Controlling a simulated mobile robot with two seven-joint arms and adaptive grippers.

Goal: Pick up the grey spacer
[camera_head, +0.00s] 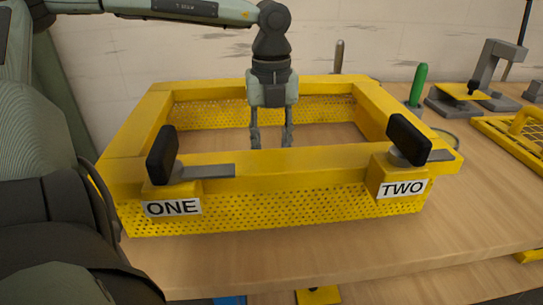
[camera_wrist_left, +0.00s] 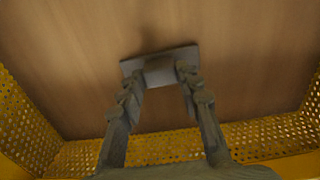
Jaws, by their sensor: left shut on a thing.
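My left gripper (camera_head: 271,144) reaches down inside the yellow frame (camera_head: 285,160), behind its front beam. In the left wrist view my left gripper (camera_wrist_left: 158,80) has its two fingers shut on a grey piece, which looks like the grey spacer (camera_wrist_left: 160,70). The spacer shows as a flat grey plate with a raised block between the fingertips, over the wooden surface. I cannot tell whether it touches the wood. In the head view the spacer is hidden behind the front beam. My right gripper is not in view.
Perforated yellow walls surround the gripper. Two black-handled clamps stand on the front beam, above the labels ONE (camera_head: 172,208) and TWO (camera_head: 402,188). To the right are a green-handled tool (camera_head: 418,84), a grey stand (camera_head: 490,75) and a yellow grid (camera_head: 515,132). Bare table (camera_head: 470,215) lies front right.

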